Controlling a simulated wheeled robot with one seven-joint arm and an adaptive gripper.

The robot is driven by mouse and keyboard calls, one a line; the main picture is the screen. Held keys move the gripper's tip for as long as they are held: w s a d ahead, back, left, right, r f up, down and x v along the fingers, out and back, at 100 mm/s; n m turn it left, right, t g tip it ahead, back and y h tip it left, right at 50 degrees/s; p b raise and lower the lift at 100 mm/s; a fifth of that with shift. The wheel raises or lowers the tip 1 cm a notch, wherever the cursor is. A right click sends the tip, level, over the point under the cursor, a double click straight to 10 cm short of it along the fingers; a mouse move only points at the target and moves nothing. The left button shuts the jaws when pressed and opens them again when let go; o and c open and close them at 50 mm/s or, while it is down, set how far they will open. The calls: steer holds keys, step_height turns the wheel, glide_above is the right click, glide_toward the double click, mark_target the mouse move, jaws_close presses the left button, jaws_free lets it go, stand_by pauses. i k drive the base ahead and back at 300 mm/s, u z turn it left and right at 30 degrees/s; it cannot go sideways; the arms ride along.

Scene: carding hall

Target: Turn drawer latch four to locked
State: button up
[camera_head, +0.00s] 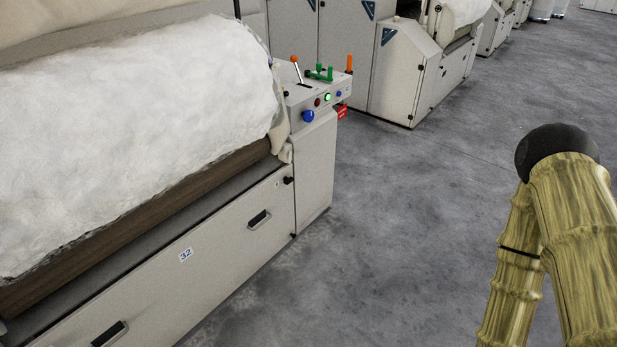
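The front panel (215,262) of a carding machine runs from the lower left toward the middle. It has two dark recessed handles, one near its right end (259,218) and one at the bottom edge (109,334). A small black knob (288,180) sits at the panel's upper right, and a smaller dark fitting (293,235) sits below it. I cannot tell whether either is a latch, or how it is turned. A white label (186,255) appears to read 32; I see no label reading four. My gripper is not in view.
A control box (318,100) with a lever, a green handle and coloured buttons stands at the machine's end. White fibre (130,135) covers the machine's top. More machines (408,75) stand behind. My bent arm (575,215) shows at the right. The grey floor (400,220) between is clear.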

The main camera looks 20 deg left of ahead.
mark_target(287, 180)
steer(key=u, duration=0.3)
steer(key=i, duration=0.75)
steer(key=k, duration=0.55)
steer(key=z, duration=0.65)
steer(key=i, duration=1.05)
steer(key=u, duration=1.1)
steer(key=i, duration=0.3)
steer(key=u, duration=0.3)
